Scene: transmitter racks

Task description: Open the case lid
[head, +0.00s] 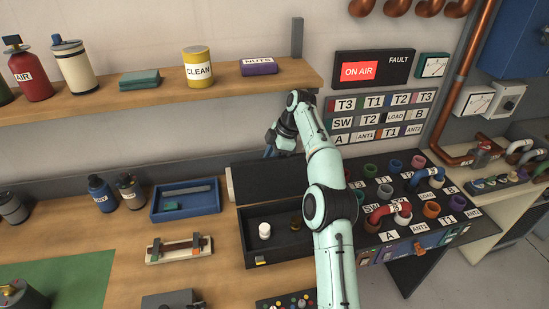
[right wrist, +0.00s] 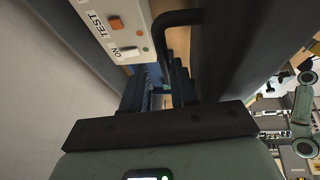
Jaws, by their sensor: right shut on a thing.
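The black case (head: 250,247) sits on the wooden bench, with its inside showing. A white cylinder (head: 264,231) and a small brown one (head: 296,222) are in it. The dark case lid (head: 258,182) is raised along the case's back edge. My right gripper (head: 271,150) is at the lid's upper edge, partly hidden by its own arm. In the right wrist view, my right gripper (right wrist: 163,88) is shut on the lid's black bent handle (right wrist: 180,17), beside the lid's dark panel (right wrist: 235,40). My left gripper is out of view.
A shelf (head: 120,107) with cans and boxes hangs above. A blue tray (head: 185,201) stands left of the case, and a connector panel (head: 410,200) with coloured sockets stands right. A white TEST box (right wrist: 113,25) is close to my right gripper.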

